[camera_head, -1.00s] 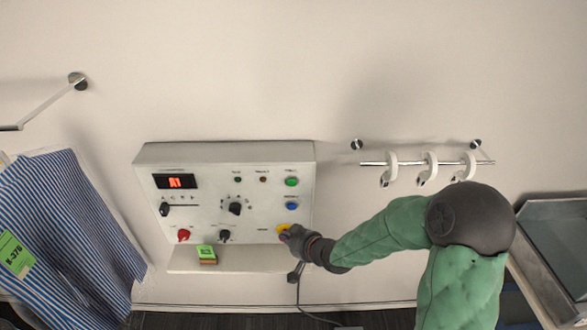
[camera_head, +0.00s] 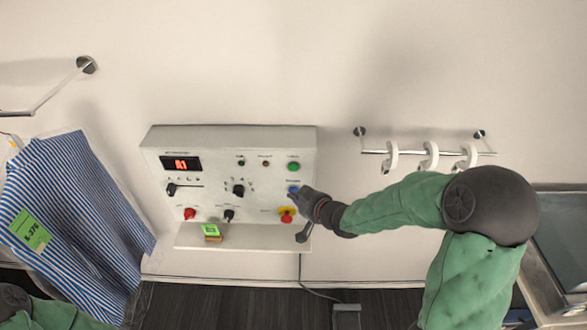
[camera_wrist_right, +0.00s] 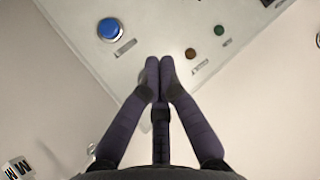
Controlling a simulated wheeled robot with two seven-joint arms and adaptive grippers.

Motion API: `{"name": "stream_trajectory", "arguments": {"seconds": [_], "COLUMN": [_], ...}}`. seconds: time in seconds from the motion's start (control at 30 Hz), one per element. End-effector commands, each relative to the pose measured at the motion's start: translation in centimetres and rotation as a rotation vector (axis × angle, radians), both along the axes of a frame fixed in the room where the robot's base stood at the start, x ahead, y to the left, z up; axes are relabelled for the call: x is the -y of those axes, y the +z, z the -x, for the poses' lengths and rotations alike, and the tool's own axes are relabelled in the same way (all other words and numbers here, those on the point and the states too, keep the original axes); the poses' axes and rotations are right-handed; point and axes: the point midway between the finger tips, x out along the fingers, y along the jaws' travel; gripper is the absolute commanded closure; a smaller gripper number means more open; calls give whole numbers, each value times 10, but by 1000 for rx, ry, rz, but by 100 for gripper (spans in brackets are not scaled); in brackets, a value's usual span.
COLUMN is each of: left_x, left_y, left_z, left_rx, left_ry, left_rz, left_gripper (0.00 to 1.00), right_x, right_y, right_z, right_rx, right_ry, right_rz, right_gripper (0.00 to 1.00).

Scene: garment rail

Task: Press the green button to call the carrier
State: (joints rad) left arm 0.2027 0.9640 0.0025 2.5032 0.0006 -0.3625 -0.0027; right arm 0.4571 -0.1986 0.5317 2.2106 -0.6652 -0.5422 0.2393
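The green button (camera_head: 293,167) is at the upper right of the white control panel (camera_head: 225,140), above the blue button (camera_head: 293,189). My right gripper (camera_head: 297,194) is in front of the panel's right side, at the blue button and below the green one in the head view. In the wrist view its two fingers (camera_wrist_right: 158,66) are shut together with nothing between them. There the blue button (camera_wrist_right: 111,29) is to the left of the fingertips, apart from them. The green button does not show in the wrist view. My left gripper is out of view.
A red knob on yellow (camera_head: 287,214) is below the blue button. A small box with a green label (camera_head: 211,232) is on the panel's ledge. A rail with white hooks (camera_head: 431,154) is to the right; a striped garment (camera_head: 75,215) hangs at left.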

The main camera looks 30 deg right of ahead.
Motion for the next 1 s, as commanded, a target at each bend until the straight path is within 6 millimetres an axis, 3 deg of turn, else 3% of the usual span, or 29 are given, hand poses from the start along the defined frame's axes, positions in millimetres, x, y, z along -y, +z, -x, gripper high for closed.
{"name": "stream_trajectory", "arguments": {"seconds": [0.5, 1.0], "left_x": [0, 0], "left_y": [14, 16], "left_z": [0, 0], "left_rx": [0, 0], "left_ry": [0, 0], "left_rz": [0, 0], "left_gripper": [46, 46], "right_x": [33, 41], "right_y": [0, 0], "right_z": [-53, -66], "right_rx": [-1, 0], "right_ry": [-1, -1], "right_rz": [0, 0], "right_gripper": [100, 100]}}
